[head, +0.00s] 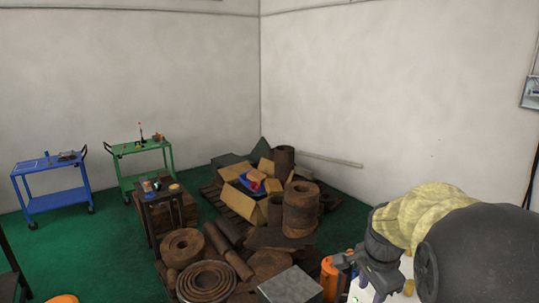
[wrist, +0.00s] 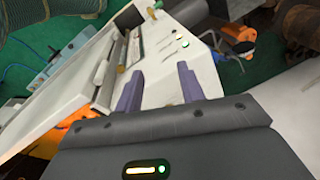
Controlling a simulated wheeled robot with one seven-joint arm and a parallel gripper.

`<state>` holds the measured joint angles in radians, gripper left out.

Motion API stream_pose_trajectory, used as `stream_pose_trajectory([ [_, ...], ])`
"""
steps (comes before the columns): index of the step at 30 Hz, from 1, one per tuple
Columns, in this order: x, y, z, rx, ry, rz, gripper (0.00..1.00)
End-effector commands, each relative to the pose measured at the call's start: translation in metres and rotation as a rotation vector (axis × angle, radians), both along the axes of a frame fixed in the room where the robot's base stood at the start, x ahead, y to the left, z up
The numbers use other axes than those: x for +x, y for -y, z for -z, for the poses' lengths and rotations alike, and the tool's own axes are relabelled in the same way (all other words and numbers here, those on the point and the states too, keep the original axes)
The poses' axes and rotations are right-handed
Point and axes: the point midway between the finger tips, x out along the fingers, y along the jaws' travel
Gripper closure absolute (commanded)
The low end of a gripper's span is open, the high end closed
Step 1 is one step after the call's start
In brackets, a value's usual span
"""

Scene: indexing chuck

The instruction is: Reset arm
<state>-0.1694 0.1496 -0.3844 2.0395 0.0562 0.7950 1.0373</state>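My arm reaches in from the right of the head view, with my gripper's dark body low at the right. In the wrist view my gripper (wrist: 158,88) has its two purple fingers apart, with nothing between them but a view of a white machine panel. The white machine (wrist: 203,60) lies beyond the fingers and carries a few small lights and a yellow knob. I cannot tell whether the fingers touch it. No indexing chuck can be made out in either view.
An orange item (head: 329,277) stands beside my gripper. Rusty metal cylinders, rings and blocks crowd the floor at the centre, with a tall cylinder (head: 300,208) among them. A blue cart (head: 58,202) and a green cart (head: 140,150) stand at the left. Green floor is open before the carts.

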Motion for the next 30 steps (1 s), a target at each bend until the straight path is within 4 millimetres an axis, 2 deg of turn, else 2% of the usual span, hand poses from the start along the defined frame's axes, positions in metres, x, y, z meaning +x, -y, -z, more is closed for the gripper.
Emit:
stream_pose_trajectory([
  [1,-0.010,-0.007,0.015,-0.008,-0.002,-0.102,0.61],
  [6,-0.039,-0.031,0.052,-0.057,0.003,-0.479,0.61],
  [12,-0.078,-0.057,0.091,-0.133,0.016,-0.921,0.61],
  [16,-0.100,-0.069,0.108,-0.181,0.025,-1.148,0.61],
  [21,-0.109,-0.075,0.115,-0.209,0.028,-1.262,0.61],
  [30,-0.109,-0.075,0.114,-0.207,0.028,-1.261,0.61],
])
